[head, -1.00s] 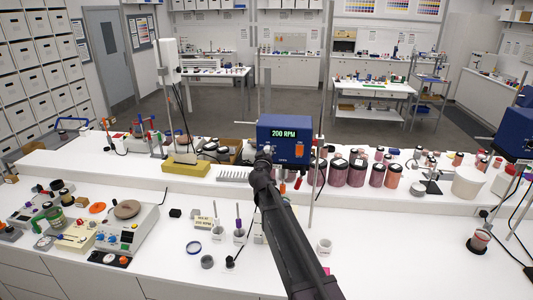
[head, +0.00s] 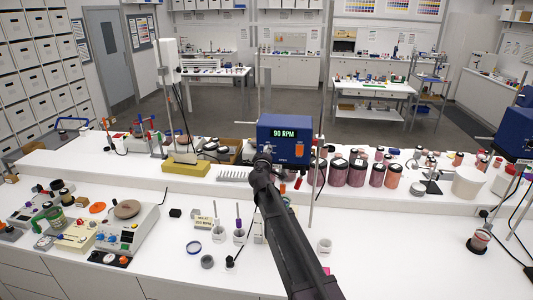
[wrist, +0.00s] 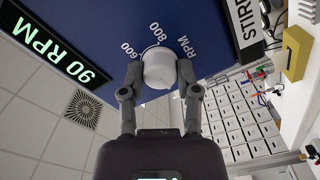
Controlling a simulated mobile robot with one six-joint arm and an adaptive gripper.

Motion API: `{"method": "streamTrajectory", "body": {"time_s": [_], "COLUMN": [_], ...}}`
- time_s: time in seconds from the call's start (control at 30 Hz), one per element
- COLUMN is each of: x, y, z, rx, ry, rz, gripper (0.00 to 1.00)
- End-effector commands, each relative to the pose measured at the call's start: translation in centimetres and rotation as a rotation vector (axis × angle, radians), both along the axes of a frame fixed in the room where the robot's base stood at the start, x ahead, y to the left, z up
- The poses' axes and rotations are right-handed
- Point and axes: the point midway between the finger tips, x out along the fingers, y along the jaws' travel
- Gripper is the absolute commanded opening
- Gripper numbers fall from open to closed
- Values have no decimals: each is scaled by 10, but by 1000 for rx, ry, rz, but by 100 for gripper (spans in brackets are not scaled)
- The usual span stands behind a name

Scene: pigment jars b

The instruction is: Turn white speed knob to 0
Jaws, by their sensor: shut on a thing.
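The white speed knob (wrist: 159,68) sits on the front face of the blue stirrer in the wrist view. The marks 600, 800 and RPM show around it; the rest of the scale is hidden. My gripper (wrist: 160,75) has a finger on each side of the knob and is shut on it. The stirrer's display (wrist: 55,45) reads 90 RPM. In the head view the blue stirrer (head: 275,148) stands at the middle, with its display (head: 289,134) also at 90 RPM. My arm covers the knob there.
Dark red jars (head: 357,173) stand just right of the stirrer on the raised shelf. A thin metal rod (head: 314,195) rises close to my arm. A yellow block (head: 186,169) lies to the left. Small cups and a bench device (head: 125,230) stand on the front bench.

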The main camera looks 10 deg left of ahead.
Motion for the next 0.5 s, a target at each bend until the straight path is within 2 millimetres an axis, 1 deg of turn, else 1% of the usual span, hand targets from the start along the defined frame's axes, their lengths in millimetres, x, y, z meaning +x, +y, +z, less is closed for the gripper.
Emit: {"method": "streamTrajectory", "body": {"time_s": [0.2,0.5], "x": [1,1], "y": [1,1], "z": [0,0], "rx": [-200,-405], "ry": [6,13], "rz": [1,0], "gripper": [0,0]}}
